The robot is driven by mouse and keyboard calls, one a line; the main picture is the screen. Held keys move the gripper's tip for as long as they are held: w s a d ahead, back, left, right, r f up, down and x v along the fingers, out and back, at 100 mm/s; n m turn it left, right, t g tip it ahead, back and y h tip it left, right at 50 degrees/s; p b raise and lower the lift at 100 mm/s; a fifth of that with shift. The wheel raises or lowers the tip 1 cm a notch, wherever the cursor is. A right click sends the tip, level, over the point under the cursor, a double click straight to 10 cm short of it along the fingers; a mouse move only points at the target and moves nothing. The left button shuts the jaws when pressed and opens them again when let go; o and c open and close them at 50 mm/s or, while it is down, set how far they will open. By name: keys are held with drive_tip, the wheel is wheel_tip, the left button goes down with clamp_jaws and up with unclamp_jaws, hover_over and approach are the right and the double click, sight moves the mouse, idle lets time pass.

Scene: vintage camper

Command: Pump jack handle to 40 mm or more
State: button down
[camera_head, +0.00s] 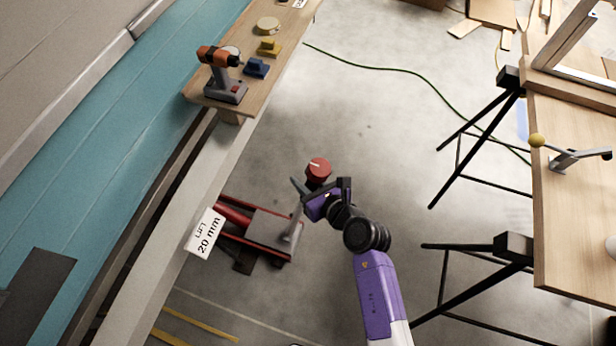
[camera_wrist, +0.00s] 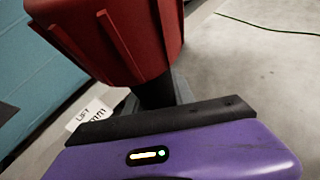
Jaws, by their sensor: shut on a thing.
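A red floor jack (camera_head: 228,214) sits on the floor, its left end at the camper's lower edge. Its grey handle (camera_head: 297,222) rises from the right end and carries a red knob (camera_head: 319,167) on top. My gripper (camera_head: 312,194) is shut on the handle just below the knob. The wrist view shows the red ribbed knob (camera_wrist: 120,38) close up with the dark shaft (camera_wrist: 157,92) beneath it, behind the black finger edge. A white sign (camera_head: 206,234) beside the jack reads "LIFT 20 mm". The sign is partly hidden in the wrist view.
A wooden shelf (camera_head: 262,52) along the camper's teal wall (camera_head: 110,140) holds an orange drill (camera_head: 220,75) and small blocks. A workbench (camera_head: 570,220) on black trestles stands at right. A green cord (camera_head: 400,70) crosses the floor. The floor between is mostly clear.

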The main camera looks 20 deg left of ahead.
sight(313, 190)
drive_tip(key=shift+s+a+r, duration=0.1)
drive_tip(key=shift+a+r, duration=0.2)
drive_tip(key=shift+a, duration=0.25)
drive_tip(key=c, duration=1.1)
unclamp_jaws()
drive_tip(key=shift+a, duration=0.1)
drive_tip(key=shift+o, duration=0.2)
drive_tip(key=shift+f, duration=0.1)
drive_tip(key=p+v, duration=0.1)
drive_tip(key=v, duration=0.7)
drive_tip(key=shift+f, duration=0.1)
